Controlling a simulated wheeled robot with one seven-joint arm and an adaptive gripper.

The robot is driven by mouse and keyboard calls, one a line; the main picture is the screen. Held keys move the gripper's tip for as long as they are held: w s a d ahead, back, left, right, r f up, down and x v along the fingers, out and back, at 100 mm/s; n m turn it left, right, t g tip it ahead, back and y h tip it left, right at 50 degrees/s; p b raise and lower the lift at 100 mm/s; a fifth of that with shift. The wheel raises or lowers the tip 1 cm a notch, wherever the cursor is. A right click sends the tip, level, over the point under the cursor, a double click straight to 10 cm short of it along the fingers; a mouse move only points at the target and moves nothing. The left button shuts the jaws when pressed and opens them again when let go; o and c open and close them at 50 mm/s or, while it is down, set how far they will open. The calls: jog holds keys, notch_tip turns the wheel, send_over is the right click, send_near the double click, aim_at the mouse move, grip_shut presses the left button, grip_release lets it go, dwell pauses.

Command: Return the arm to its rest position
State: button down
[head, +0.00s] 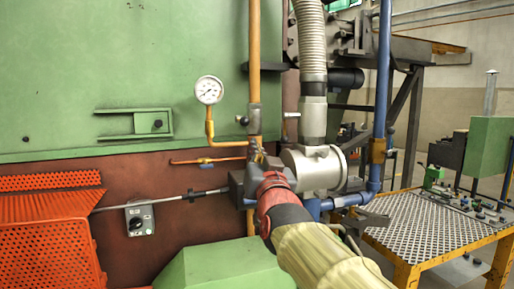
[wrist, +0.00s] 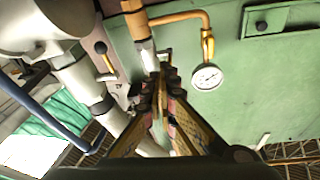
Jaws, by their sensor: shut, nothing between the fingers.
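My gripper (wrist: 160,80) shows in the wrist view, its two fingers close together and pointing toward the top of the picture. It is shut with nothing between the fingers. The fingertips overlap the lower part of an orange and silver pipe (wrist: 137,25) in the picture. I cannot tell how far the tips are from the pipe.
A pressure gauge (head: 209,90) on an orange pipe stands before the green furnace wall (head: 120,60). A yellow-framed mesh table (head: 425,225) stands right.

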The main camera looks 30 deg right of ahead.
dwell(0.4)
jog(key=s+a+f+n+g+y, duration=0.1)
jog(key=a+f+g+y, duration=0.2)
jog(key=f, duration=0.8)
jog(key=s+a+f+n+g+y, duration=0.1)
jog(key=s+a+f+g+y, duration=0.2)
jog(key=f, duration=0.8)
jog(key=s+a+f+n+g+p, duration=0.1)
jog(key=s+a+f+g+p, duration=0.1)
jog(key=s, duration=0.4)
jog(key=s+a+f+n+g+y+p, duration=0.1)
jog(key=s+a+f+n+g+p, duration=0.1)
jog(key=s+a+f, duration=0.3)
jog(key=s+a+f+n+g+y+p, duration=0.1)
jog(key=s+a+f+g+p, duration=0.2)
jog(key=s, duration=0.5)
jog(key=shift+s+a+f+n+g, duration=0.3)
jog(key=shift+s+a+f, duration=0.15)
jog(key=shift+a, duration=0.8)
jog(key=shift+w, duration=0.15)
